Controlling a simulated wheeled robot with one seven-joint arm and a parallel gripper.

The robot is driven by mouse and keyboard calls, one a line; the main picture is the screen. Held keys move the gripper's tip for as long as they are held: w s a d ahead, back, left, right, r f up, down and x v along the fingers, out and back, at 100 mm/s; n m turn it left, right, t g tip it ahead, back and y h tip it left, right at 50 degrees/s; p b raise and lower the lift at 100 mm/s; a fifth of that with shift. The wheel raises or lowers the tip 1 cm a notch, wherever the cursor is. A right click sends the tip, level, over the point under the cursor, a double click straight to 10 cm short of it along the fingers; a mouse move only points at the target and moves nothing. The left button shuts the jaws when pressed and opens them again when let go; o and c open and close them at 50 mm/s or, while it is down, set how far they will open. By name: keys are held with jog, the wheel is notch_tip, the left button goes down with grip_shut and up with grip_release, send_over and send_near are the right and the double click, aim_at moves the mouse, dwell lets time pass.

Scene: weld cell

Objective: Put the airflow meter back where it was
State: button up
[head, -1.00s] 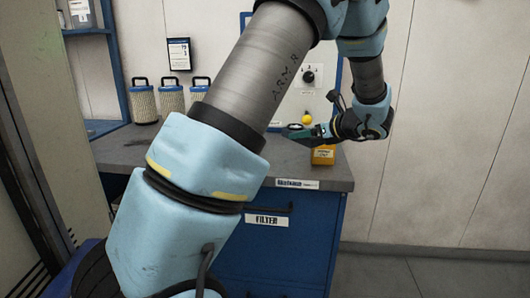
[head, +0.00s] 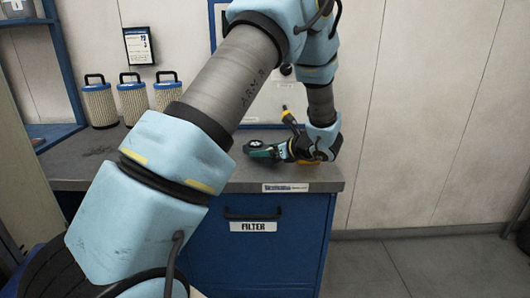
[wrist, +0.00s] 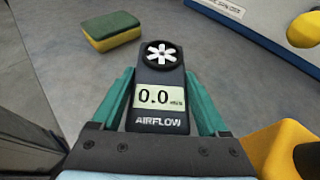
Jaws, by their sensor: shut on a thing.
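The airflow meter (wrist: 158,95) is a dark handheld device with a white fan wheel at its far end and a display reading 0.0. My gripper (wrist: 160,92) is shut on it, with a green finger along each side. In the head view, the meter's round fan end (head: 254,145) shows at the tip of my gripper (head: 270,151), low over the right part of the grey counter (head: 225,177). I cannot tell whether the meter touches the counter. My wrist hides part of the area behind it.
A yellow-green sponge-like block (wrist: 112,31) lies ahead to the left in the wrist view. A yellow knob (wrist: 304,29) is at upper right. Several filter canisters (head: 132,100) stand at the counter's back left.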

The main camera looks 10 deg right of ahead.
jog(key=shift+f, duration=0.55)
jog(key=shift+f, duration=0.1)
jog(key=o, duration=1.3)
